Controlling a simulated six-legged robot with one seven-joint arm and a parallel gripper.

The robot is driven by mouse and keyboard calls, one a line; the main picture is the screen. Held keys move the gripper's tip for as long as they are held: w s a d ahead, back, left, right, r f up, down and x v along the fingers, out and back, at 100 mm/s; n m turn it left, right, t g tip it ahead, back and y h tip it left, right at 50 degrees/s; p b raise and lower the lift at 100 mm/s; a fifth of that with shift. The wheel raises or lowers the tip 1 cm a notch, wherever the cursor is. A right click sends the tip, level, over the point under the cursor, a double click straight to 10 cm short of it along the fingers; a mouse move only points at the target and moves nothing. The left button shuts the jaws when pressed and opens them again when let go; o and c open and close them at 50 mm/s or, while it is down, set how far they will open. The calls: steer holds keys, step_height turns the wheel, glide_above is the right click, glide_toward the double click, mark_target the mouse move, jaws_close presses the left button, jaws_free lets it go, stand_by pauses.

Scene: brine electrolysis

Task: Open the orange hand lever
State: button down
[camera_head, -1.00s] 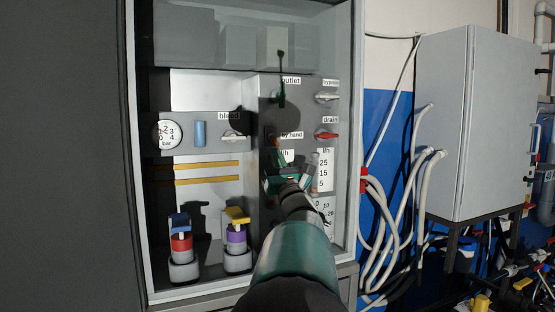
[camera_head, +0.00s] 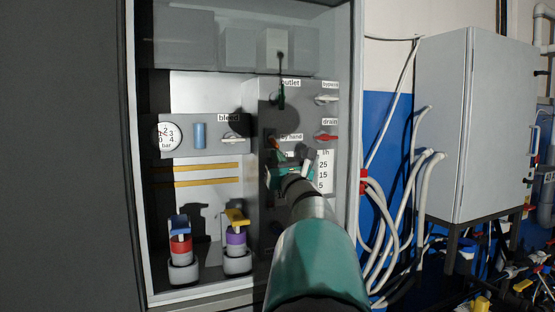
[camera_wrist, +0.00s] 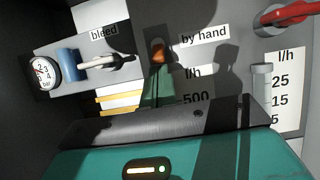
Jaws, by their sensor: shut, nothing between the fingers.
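The small orange hand lever (camera_head: 274,143) is on the grey panel inside the cabinet, beside the "by hand" label. In the wrist view the orange lever (camera_wrist: 158,50) is at upper centre, left of that label. My gripper (camera_head: 281,157) is in front of the panel just below the lever, its teal body facing the cabinet. Its fingers are shut and empty. In the wrist view the gripper body fills the bottom and hides the panel below the lever. I cannot tell whether the fingertips touch the lever.
A white bleed lever (camera_head: 232,137) is to the left and a red drain lever (camera_head: 327,136) to the right. A dark outlet lever (camera_head: 281,97) is above. Two capped bottles stand at the lower left. The cabinet's right frame (camera_head: 354,120) is near my arm.

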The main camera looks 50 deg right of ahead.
steer(key=shift+s+a+r, duration=0.1)
steer(key=shift+s+r, duration=0.1)
steer(key=shift+r, duration=0.05)
steer(key=shift+s+a+r, duration=0.15)
steer(key=shift+s+r, duration=0.05)
steer(key=shift+r, duration=0.4)
steer(key=shift+s+a+r, duration=0.1)
steer(key=shift+s+r, duration=0.1)
steer(key=shift+r, duration=0.35)
steer(key=shift+s, duration=0.1)
